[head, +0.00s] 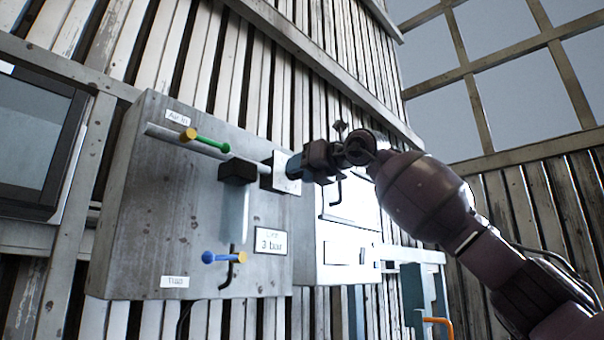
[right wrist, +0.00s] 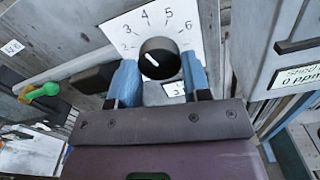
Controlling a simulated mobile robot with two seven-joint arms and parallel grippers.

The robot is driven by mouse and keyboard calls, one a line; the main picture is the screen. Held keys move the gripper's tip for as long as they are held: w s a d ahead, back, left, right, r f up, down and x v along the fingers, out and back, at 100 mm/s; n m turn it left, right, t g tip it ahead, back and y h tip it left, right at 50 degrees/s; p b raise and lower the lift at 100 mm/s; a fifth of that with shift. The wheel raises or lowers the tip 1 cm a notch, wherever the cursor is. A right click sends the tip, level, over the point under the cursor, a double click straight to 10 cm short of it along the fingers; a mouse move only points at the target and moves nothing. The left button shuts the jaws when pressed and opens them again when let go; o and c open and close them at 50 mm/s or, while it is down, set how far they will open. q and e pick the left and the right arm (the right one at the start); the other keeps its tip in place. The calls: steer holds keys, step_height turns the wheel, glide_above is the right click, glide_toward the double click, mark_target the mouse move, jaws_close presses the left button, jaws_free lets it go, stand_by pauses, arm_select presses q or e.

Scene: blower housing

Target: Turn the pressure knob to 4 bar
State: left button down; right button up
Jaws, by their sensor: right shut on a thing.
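The black round pressure knob (right wrist: 159,58) sits on a white dial plate (right wrist: 196,27) with numbers from 2 to 6, in the right wrist view. Its white mark slants up and left, roughly toward the 2 to 3 side. My right gripper (right wrist: 159,74) has its blue fingers on both sides of the knob and is shut on it. In the head view the right gripper (head: 293,168) is at the dial plate (head: 280,172) and hides the knob. A display (head: 270,243) below reads 3 bar. My left gripper is in neither view.
The grey panel (head: 135,220) carries a pipe with a green-handled valve (head: 207,142), a black block (head: 238,171) and a blue-handled valve (head: 225,258). A white box (head: 345,265) stands right of it. A dark screen (head: 35,130) is at left.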

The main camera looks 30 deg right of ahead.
steer(key=shift+m, duration=1.5)
steer(key=o, duration=0.9)
steer(key=shift+o, duration=0.2)
steer(key=shift+s, duration=0.1)
steer(key=b+v, duration=0.2)
steer(key=v, duration=0.8)
steer(key=shift+s+d, duration=0.2)
steer(key=shift+s, duration=0.15)
